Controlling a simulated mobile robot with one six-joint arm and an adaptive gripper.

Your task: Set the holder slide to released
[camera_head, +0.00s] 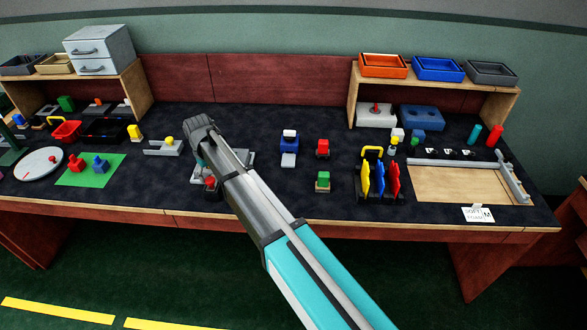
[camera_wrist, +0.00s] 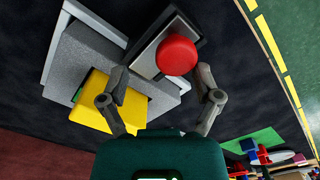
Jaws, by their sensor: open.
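The holder is a grey stepped fixture (camera_wrist: 85,65) at the upper left of the wrist view, with a yellow block (camera_wrist: 98,88) in it. Beside it is a dark, light-edged slide piece (camera_wrist: 145,58) with a round red knob (camera_wrist: 177,55). My gripper (camera_wrist: 162,98) is open and empty. The knob is ahead of the gap between its fingers, nearer the right finger; the left finger overlaps the yellow block in the picture. I cannot tell whether anything touches. In the head view my arm hides most of the grey fixture (camera_head: 240,158).
A grey bracket with a yellow knob (camera_head: 169,142) stands left of the fixture. A rack of coloured plates (camera_head: 379,178) is farther right. Dark tabletop between them is clear.

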